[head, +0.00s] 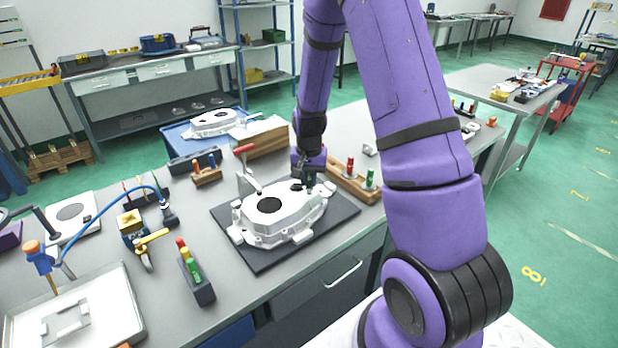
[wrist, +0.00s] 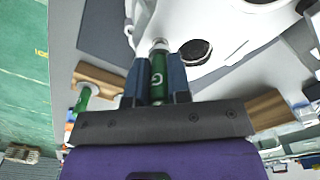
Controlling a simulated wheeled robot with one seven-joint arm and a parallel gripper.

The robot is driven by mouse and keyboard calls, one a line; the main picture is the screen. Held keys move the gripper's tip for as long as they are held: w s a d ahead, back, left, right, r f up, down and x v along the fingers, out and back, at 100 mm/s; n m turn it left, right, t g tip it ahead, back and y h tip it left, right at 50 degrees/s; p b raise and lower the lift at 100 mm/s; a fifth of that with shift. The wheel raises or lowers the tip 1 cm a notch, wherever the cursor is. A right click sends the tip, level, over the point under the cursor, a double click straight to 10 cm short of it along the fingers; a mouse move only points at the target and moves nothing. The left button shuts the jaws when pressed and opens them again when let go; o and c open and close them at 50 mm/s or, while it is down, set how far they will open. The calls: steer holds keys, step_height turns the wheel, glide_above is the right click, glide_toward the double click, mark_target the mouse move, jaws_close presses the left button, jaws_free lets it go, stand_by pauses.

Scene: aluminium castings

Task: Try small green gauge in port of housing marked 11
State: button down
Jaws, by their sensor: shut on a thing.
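The aluminium housing (head: 262,226) lies on a dark mat on the bench, with a large dark round opening; I cannot read a number on it. It also shows in the wrist view (wrist: 215,25). My gripper (head: 308,178) is over the housing's far right end. In the wrist view my gripper (wrist: 157,85) is shut on a green gauge (wrist: 158,72) with a pale letter mark. The gauge's pale far end is at the housing's edge, beside a dark round hole (wrist: 195,53). I cannot tell whether it is inside a port.
A wooden rack (head: 341,186) right of the housing holds a red gauge (head: 350,166) and another green gauge (head: 370,178). The dark mat (head: 250,262) has bare room at its front. A dark block with coloured gauges (head: 198,284) stands left. A wooden block (head: 262,141) stands behind.

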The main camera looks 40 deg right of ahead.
steer(key=shift+f, duration=0.8)
stand_by(0.5)
steer(key=shift+r, duration=0.1)
stand_by(1.0)
steer(key=shift+r, duration=3.85)
